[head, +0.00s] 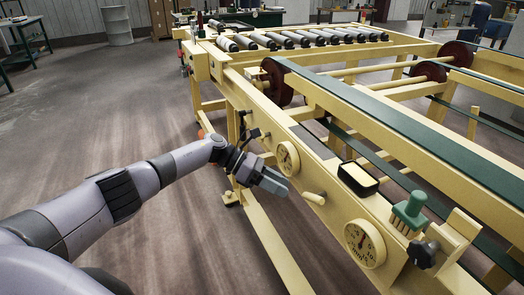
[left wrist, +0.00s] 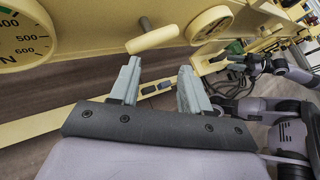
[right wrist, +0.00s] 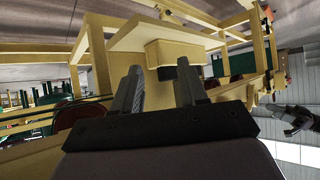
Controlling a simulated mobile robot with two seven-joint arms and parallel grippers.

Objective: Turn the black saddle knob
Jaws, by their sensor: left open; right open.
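The black saddle knob (head: 423,253) is at the lower right of the head view. It sits on the near face of a cream saddle block (head: 455,238) on the machine's front rail. My left gripper (head: 276,182) is to the left of the knob, well apart from it, near a cream peg handle (head: 314,198). The left wrist view shows this gripper (left wrist: 159,68) open and empty below the handle. My right gripper (right wrist: 158,66) is open and empty in its wrist view, facing a cream block (right wrist: 174,52).
A green brush (head: 409,211) and a black tray with a cream block (head: 358,178) sit on the front rail. Two dial gauges (head: 364,243) are on its face. Rollers (head: 300,38) lie at the back. Floor (head: 150,255) is clear at left.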

